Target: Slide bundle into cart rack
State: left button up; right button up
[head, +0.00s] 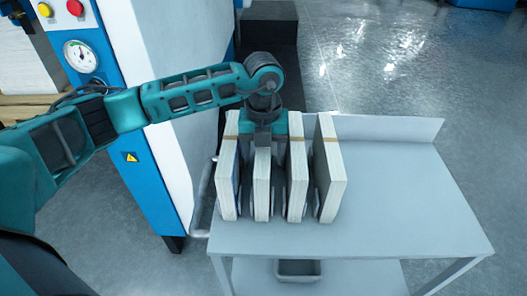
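Several cream paper bundles stand upright side by side in the rack on the grey cart (410,215). From the left they are a first bundle (227,185), a second bundle (262,190), a third bundle (297,180) and a fourth bundle (331,175). Brown bands show near the tops of some. Grey rack dividers (317,200) show low between them. My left gripper (263,138) points down at the top of the second bundle, between its neighbours. Its fingertips are hidden there, so its grip is unclear. My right gripper is out of view.
The cart's right half is bare, with a raised lip (400,128) along the back. A small grey bin (298,270) sits on the lower shelf. A blue and white machine (150,130) with a gauge (80,56) stands close on the left.

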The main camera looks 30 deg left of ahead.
pick_arm(q)
notch_tip(320, 180, up, 13)
jog(key=shift+p, duration=0.3)
jog(key=shift+s+f, duration=0.1)
dwell(0.6)
